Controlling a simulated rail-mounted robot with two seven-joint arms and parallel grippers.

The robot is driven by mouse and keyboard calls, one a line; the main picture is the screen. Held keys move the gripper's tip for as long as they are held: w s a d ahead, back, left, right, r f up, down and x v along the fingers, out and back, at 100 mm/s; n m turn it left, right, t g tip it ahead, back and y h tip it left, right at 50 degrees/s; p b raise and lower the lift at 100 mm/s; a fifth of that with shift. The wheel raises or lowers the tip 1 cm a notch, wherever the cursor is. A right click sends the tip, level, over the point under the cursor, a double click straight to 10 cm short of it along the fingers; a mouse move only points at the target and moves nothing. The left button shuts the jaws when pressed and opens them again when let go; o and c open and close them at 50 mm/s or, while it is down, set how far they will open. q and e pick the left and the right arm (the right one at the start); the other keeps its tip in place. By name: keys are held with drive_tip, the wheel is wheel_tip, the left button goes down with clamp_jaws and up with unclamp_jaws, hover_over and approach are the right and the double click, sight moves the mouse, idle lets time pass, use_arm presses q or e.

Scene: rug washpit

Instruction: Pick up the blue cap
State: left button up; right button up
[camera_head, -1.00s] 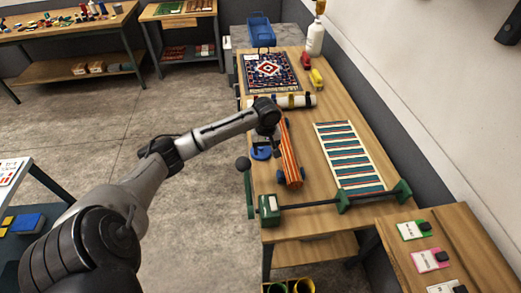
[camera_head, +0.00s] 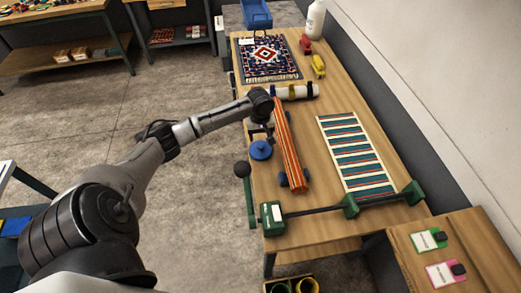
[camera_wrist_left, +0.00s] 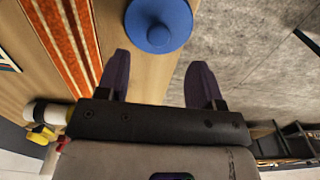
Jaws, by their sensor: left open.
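The blue cap (camera_head: 260,150) is a round disc with a small raised knob. It lies on the wooden table near its left edge, beside an orange striped roll (camera_head: 287,145). My left gripper (camera_head: 263,132) is just behind the cap in the head view, above the table. In the left wrist view the cap (camera_wrist_left: 158,24) is in full colour ahead of the two dark fingers of the gripper (camera_wrist_left: 160,68), roughly centred between them and apart from them. The fingers are spread and nothing is between them. My right gripper is not in view.
A green-ended bar (camera_head: 315,210) crosses the table front, with a dark ball-topped green lever (camera_head: 244,185) at the left edge. A striped teal mat (camera_head: 355,155) lies right. A white roll (camera_head: 297,91) and patterned rug (camera_head: 266,57) are behind. Bare wood separates the striped roll and mat.

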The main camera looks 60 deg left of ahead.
sight(261, 145)
use_arm(q)
drive_tip(key=shift+a+f+b, duration=0.1)
drive_tip(key=shift+f+b, duration=0.45)
drive_tip(key=shift+f, duration=2.9)
drive_tip(key=shift+w, duration=0.1)
drive_tip(key=shift+c, duration=0.3)
drive_tip(key=c, duration=0.9)
